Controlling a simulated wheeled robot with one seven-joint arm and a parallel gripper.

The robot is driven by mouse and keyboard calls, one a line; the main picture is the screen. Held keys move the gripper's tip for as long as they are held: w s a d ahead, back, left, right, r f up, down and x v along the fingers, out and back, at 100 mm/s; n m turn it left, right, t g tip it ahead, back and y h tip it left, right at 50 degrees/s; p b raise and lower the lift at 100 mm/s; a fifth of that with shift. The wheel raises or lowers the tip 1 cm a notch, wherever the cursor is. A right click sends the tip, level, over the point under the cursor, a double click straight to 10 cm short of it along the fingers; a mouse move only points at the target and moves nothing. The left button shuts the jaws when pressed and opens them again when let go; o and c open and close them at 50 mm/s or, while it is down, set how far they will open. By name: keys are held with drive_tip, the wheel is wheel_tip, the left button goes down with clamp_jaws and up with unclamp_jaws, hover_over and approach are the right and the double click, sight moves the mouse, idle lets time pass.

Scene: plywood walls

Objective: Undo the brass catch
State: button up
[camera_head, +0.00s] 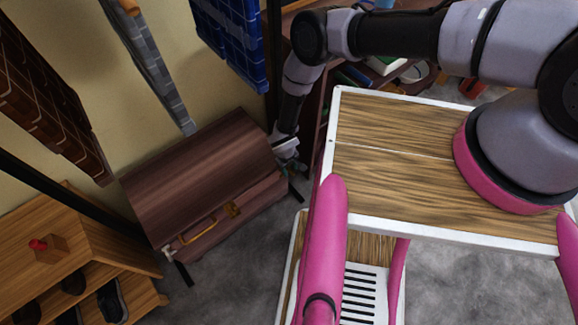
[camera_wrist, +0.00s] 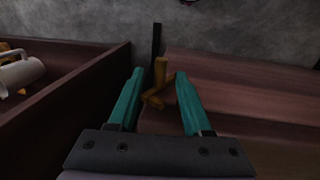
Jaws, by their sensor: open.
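A brown wooden chest (camera_head: 205,178) with a ridged, rounded lid stands against the wall, its lid down. My gripper (camera_head: 290,167) is at the chest's right end. In the wrist view its teal fingers (camera_wrist: 155,88) are open. A bent brass catch (camera_wrist: 158,82) stands between and just beyond the fingertips, in front of brown ridged wood. The right fingertip looks close to the catch; I cannot tell whether they touch. In the head view my gripper and arm hide this catch.
A brass handle (camera_head: 198,230) is on the chest's front. In the wrist view, a dark post (camera_wrist: 156,42) stands behind the catch, and an open brown compartment with a white mug (camera_wrist: 20,74) lies left. A wooden cabinet (camera_head: 75,245) stands left of the chest. Grey floor is clear in front.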

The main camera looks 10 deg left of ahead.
clamp_jaws()
idle(1.4)
